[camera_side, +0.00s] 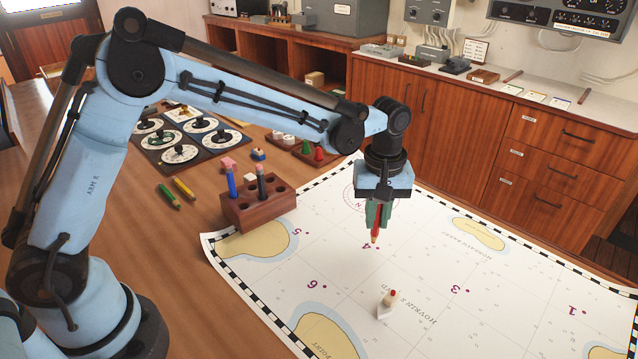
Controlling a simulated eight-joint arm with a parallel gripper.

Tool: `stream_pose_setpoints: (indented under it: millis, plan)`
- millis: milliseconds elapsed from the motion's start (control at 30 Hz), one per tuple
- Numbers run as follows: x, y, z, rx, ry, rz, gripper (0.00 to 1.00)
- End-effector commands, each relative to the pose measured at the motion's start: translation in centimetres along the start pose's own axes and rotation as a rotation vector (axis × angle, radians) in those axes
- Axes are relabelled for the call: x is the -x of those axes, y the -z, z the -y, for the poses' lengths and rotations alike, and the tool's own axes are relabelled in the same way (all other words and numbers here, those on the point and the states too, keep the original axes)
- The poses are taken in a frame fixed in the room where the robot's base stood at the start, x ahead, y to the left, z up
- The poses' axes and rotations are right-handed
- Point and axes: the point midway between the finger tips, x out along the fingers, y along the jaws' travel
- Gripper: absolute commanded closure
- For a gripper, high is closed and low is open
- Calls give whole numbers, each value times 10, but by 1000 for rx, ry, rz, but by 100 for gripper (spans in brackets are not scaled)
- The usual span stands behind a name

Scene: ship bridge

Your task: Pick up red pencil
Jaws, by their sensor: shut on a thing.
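A red pencil (375,229) is held in my gripper (377,213), which is shut on it. The pencil points down, roughly upright, with its tan tip lowest. It is over the nautical chart (340,260), near the printed number 4. The tip looks a little above the chart, but I cannot tell the exact gap. The pencil's upper part is hidden by the gripper.
A wooden pencil block (262,211) with a blue pencil (231,183) and a dark pencil (261,184) stands left of my gripper. Green (168,197) and yellow (184,188) pencils lie on the table. A small white piece (385,305) stands on the chart. Much of the chart is clear.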

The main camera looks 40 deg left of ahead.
Motion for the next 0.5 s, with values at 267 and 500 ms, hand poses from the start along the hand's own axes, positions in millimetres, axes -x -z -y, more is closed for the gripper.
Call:
stream_pose_setpoints:
  millis: [267,500]
  plan:
    - [0,10,33,3,0,0,100]
    - [0,18,60,3,0,0,100]
